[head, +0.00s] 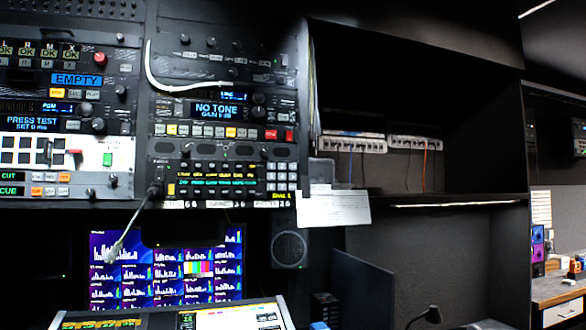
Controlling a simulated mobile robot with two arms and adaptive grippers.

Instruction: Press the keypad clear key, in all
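A keypad (281,176) of small pale square keys sits at the lower right of the dark rack panel, left of the shelf opening. The key labels are too small to read, so I cannot tell which one is the clear key. A small display strip beside the keypad shows rows of yellow and green text. Neither of my grippers shows in the head view, and nothing covers the keypad.
A white cable (152,70) loops across the upper panel. A gooseneck (135,215) sticks out below the rack, left of the keypad. A paper sheet (335,208) hangs at the shelf edge, right of the keypad. A monitor (165,290) stands below.

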